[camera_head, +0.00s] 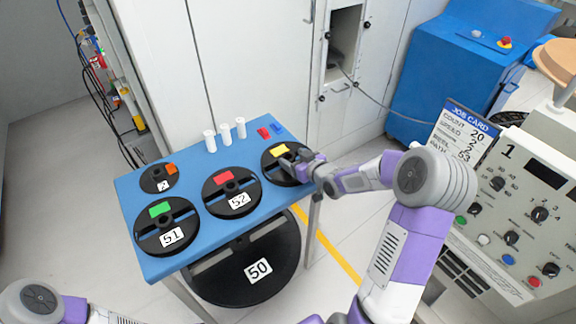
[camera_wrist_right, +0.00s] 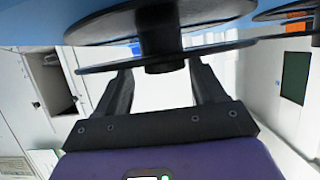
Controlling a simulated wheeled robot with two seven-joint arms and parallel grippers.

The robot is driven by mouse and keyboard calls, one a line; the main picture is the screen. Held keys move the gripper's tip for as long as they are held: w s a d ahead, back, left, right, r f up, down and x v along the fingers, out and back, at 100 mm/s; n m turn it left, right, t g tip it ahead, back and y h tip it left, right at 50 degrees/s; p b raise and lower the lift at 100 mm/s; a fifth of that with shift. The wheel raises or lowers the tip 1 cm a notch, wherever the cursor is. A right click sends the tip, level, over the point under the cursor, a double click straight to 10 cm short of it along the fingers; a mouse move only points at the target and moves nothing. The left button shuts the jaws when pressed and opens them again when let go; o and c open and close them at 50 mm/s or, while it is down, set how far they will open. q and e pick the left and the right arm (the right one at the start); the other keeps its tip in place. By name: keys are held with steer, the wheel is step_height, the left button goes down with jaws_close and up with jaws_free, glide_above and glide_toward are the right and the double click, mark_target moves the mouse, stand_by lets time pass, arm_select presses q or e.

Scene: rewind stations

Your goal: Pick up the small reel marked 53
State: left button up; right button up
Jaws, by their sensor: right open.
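A black reel with a yellow tag (camera_head: 269,163) lies on the right end of the blue table. My right gripper (camera_head: 299,167) is at its right front side and covers the place where a number label would show, so I cannot read its number. In the right wrist view the gripper (camera_wrist_right: 161,70) is open, its two fingers on either side of a dark hub, close to the reel's flange (camera_wrist_right: 225,52). I cannot tell whether the fingers touch the reel. My left gripper is out of view.
Reel 52 (camera_head: 241,201), reel 51 (camera_head: 153,240) and a smaller reel with an orange tag (camera_head: 150,183) share the blue table (camera_head: 193,164). White cylinders (camera_head: 225,132) stand at the back. A large reel 50 (camera_head: 225,284) sits below. A job card (camera_head: 465,133) stands right.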

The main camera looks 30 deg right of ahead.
steer(key=shift+x, duration=0.75)
steer(key=shift+r, duration=0.1)
steer(key=c, duration=1)
